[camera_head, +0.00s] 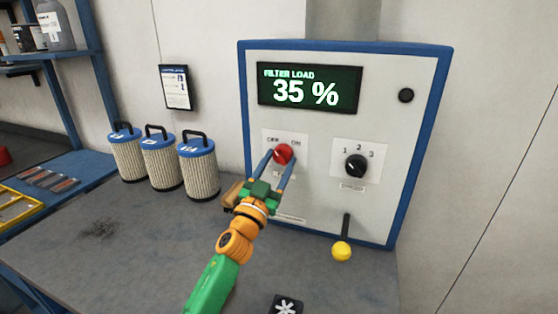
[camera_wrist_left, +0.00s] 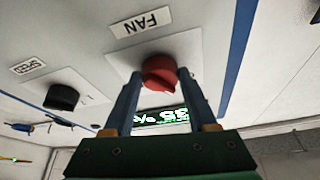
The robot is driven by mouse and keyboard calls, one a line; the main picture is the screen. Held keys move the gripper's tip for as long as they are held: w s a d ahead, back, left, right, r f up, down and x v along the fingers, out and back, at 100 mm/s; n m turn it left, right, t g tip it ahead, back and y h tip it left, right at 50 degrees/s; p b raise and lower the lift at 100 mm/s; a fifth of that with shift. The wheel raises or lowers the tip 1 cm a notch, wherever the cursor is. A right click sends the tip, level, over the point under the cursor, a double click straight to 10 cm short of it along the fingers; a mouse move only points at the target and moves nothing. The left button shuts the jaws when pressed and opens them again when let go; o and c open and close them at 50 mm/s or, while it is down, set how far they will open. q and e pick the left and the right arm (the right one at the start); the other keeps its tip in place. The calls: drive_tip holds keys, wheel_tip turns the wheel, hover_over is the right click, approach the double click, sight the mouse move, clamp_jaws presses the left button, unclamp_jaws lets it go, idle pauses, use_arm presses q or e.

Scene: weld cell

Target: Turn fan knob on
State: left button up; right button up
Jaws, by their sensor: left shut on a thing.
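The red fan knob (camera_head: 282,154) is on the white control panel (camera_head: 300,220), below OFF and ON labels. It shows large in the left wrist view (camera_wrist_left: 160,74), beside a FAN label (camera_wrist_left: 141,23). My left gripper (camera_head: 279,160) reaches up to the knob, with one finger on each side, and is shut on it. In the left wrist view its two blue fingers (camera_wrist_left: 157,90) flank the knob. The knob's pointer is partly hidden, so I cannot tell its exact setting. My right gripper is not in view.
A black speed knob (camera_head: 356,165) marked 1, 2, 3 is to the right. The display (camera_head: 309,88) reads FILTER LOAD 35 %. A yellow-tipped lever (camera_head: 342,251) hangs below. Three filter cartridges (camera_head: 161,162) stand left on the grey bench (camera_head: 150,240).

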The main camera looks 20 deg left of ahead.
use_arm(q)
drive_tip(key=m, duration=0.1)
drive_tip(key=m+h+p, duration=0.1)
drive_tip(key=m, duration=0.1)
drive_tip(key=m+g+h+p, duration=0.1)
drive_tip(key=m, duration=0.1)
drive_tip(key=shift+a+r, duration=0.25)
drive_tip(key=m+g+h+p, duration=0.1)
drive_tip(key=m+p, duration=0.1)
drive_tip(key=m, duration=0.1)
drive_tip(key=m+h+p, duration=0.1)
drive_tip(key=m+p, duration=0.1)
drive_tip(key=m, duration=0.1)
drive_tip(key=shift+a+r+g, duration=0.15)
drive_tip(key=shift+r+g, duration=0.05)
drive_tip(key=shift+g, duration=0.2)
drive_tip(key=m+g+p, duration=0.1)
drive_tip(key=m, duration=0.1)
drive_tip(key=m+h+p, duration=0.1)
drive_tip(key=m+p, duration=0.1)
drive_tip(key=shift+a+r+m+g, duration=0.1)
drive_tip(key=shift+r+m+g, duration=0.05)
drive_tip(key=shift+m+g, duration=0.25)
drive_tip(key=shift+m+g+p, duration=0.6)
drive_tip(key=shift+m+p, duration=0.4)
drive_tip(key=shift+m, duration=0.5)
drive_tip(key=o, duration=1.4)
drive_tip(key=shift+c, duration=0.2)
